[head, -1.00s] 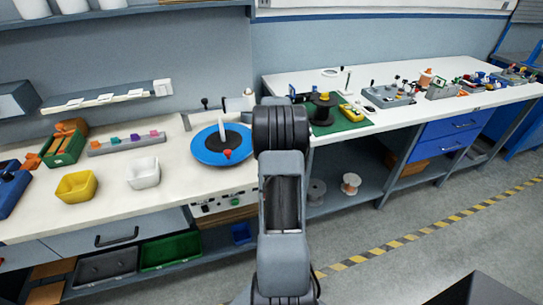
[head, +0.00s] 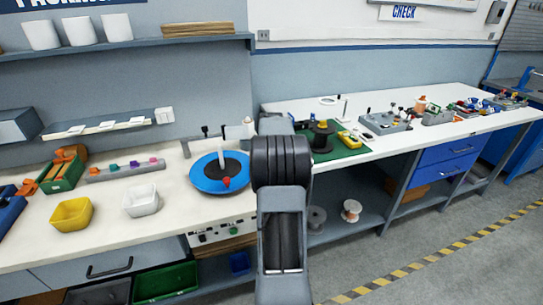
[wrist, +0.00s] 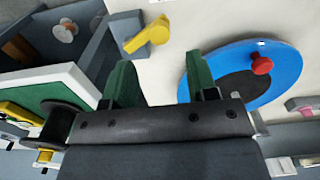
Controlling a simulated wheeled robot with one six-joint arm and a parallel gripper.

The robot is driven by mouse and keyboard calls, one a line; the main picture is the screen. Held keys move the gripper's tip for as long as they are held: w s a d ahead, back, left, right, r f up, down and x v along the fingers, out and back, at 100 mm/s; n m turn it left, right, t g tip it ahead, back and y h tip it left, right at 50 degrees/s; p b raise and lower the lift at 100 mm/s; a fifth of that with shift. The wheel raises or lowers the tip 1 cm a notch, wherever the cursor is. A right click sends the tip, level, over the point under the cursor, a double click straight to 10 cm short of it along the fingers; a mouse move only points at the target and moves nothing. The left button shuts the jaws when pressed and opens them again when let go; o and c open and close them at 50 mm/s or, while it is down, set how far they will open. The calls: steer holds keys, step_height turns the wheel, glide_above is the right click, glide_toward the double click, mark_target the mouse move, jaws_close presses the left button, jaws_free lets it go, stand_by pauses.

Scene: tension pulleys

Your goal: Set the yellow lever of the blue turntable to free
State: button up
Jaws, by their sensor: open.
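The blue turntable (head: 208,184) lies on the white bench left of my arm in the head view, with a dark centre and a red knob (head: 226,182). In the wrist view the turntable (wrist: 286,50) is at the right, with its red knob (wrist: 261,64) near the dark centre. The yellow lever (wrist: 148,35) is on a grey mount at the upper middle of the wrist view, beyond my fingertips; I cannot make it out in the head view. My gripper (wrist: 160,82) is open and empty, its green fingers apart. In the head view my arm hides it.
A white bin (head: 141,201) and a yellow bin (head: 71,215) stand left of the turntable. A green mat (head: 347,151) with a dark spool (head: 321,137) lies on the bench to the right. A shelf (head: 130,35) runs above.

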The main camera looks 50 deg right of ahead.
step_height(320, 180, up, 7)
stand_by(0.3)
stand_by(0.6)
